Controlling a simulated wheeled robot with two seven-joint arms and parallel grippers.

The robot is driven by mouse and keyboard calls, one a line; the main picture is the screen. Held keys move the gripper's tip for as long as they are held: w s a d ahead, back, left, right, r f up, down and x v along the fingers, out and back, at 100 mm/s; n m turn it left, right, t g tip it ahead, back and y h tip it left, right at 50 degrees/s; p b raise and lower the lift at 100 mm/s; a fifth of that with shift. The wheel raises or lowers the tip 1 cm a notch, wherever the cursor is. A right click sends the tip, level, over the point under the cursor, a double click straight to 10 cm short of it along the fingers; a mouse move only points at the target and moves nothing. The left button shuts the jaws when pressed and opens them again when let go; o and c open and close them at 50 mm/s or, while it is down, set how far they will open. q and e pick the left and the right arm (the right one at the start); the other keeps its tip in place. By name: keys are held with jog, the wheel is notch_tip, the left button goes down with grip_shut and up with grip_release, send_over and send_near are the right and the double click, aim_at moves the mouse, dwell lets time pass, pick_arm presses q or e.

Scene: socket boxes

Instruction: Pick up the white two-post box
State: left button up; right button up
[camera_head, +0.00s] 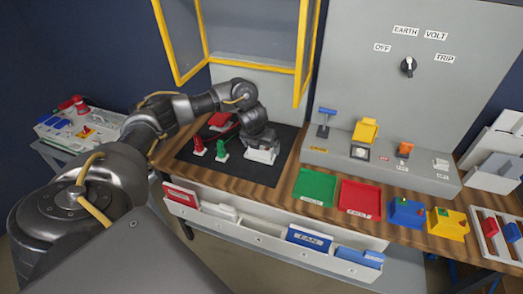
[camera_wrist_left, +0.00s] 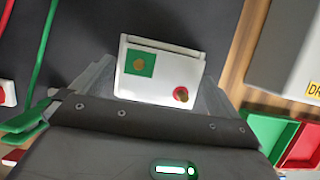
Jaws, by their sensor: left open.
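The white two-post box (camera_wrist_left: 160,75) lies below my left gripper in the left wrist view. Its face has a green square with a brass post and a red-ringed post. My left gripper (camera_wrist_left: 155,88) is open, with one finger at each side of the box; whether they touch it I cannot tell. In the head view the box (camera_head: 261,156) sits on the black mat (camera_head: 262,173), and my left gripper (camera_head: 262,146) is right above it, hiding part of it. My right gripper is not in view.
Red (camera_head: 199,147) and green (camera_head: 221,148) plugs stand left on the mat. Green (camera_head: 314,187) and red (camera_head: 360,197) trays lie to the right, then blue (camera_head: 406,212) and yellow (camera_head: 447,223) boxes. A yellow-framed guard (camera_head: 240,63) and grey panel (camera_head: 420,95) rise behind.

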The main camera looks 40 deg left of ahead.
pick_arm(q)
jog(key=c, duration=0.9)
jog(key=shift+r, duration=0.1)
jog(key=shift+w+r, duration=0.1)
jog(key=shift+r, duration=0.35)
notch_tip(320, 180, up, 3)
jog(key=shift+f, duration=0.2)
jog(key=s+r+p, duration=0.1)
jog(key=s+r, duration=0.2)
jog(key=s, duration=0.1)
jog(key=s+r+p, duration=0.2)
jog(key=s+r, duration=0.1)
jog(key=s, duration=0.2)
jog(key=s+r+p, duration=0.2)
jog(key=s+r, duration=0.1)
jog(key=s, duration=0.2)
jog(key=shift+s+a+r, duration=0.1)
jog(key=shift+a+r, duration=0.1)
jog(key=shift+a, duration=0.1)
